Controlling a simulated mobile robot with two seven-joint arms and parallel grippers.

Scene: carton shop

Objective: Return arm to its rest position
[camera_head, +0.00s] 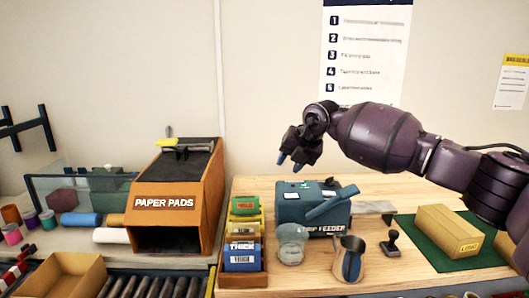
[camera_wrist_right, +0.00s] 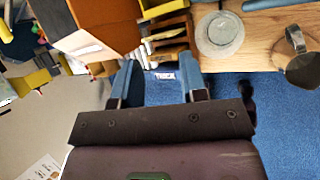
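My right arm, dark purple, comes in from the right edge in the head view. Its gripper (camera_head: 289,162) hangs in the air above and behind the blue tape feeder (camera_head: 310,205), with blue fingertips pointing down and left. In the right wrist view the two blue fingers of this gripper (camera_wrist_right: 160,80) stand apart with nothing held between them. My left arm and gripper do not show in either view.
An orange paper pads box (camera_head: 165,203) stands left of the wooden table (camera_head: 310,280). A tray of small boxes (camera_head: 243,280), a glass jar (camera_head: 291,244), a metal jug (camera_head: 349,259), a stamp (camera_head: 391,243) and a carton (camera_head: 449,232) on a green mat (camera_head: 485,258) occupy the table.

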